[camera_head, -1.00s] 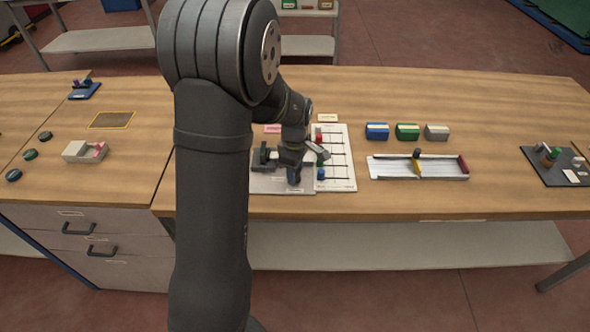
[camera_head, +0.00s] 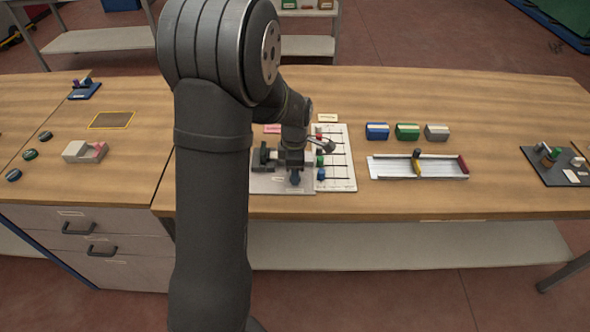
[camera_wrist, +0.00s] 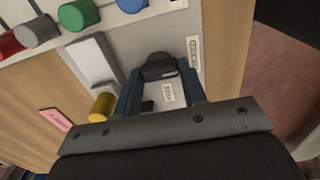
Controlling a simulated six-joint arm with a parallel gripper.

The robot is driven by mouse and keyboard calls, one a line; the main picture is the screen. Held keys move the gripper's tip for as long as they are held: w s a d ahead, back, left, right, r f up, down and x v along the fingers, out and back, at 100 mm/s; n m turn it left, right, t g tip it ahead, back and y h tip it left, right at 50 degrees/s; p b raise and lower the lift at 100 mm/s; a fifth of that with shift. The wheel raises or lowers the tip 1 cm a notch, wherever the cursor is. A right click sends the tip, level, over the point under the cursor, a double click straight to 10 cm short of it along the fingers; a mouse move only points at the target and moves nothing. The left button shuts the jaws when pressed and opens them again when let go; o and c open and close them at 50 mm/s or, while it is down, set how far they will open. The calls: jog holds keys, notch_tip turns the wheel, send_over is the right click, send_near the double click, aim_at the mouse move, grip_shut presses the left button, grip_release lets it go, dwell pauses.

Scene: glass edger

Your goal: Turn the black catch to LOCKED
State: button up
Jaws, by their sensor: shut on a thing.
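In the wrist view the black catch (camera_wrist: 160,68) stands between the tips of my gripper (camera_wrist: 160,82), which is shut on it. The catch sits on a light grey plate. One small white label (camera_wrist: 168,92) lies between the fingers and another (camera_wrist: 194,52) lies just right of the catch; their print is too small to read surely. In the head view my gripper (camera_head: 294,176) is low over the grey base plate (camera_head: 268,186), and the catch cannot be made out there.
A yellow cylinder (camera_wrist: 102,107) and a pale raised bar (camera_wrist: 92,60) stand left of the fingers. A white board (camera_head: 343,172) with coloured knobs adjoins the plate. A long tray (camera_head: 440,168) and several coloured blocks lie farther right. Bare wood lies between.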

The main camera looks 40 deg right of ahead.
jog(key=o, duration=1)
notch_tip(320, 180, up, 18)
jog(key=shift+f, duration=0.25)
notch_tip(320, 180, down, 18)
jog(key=shift+r, duration=0.25)
dwell(0.5)
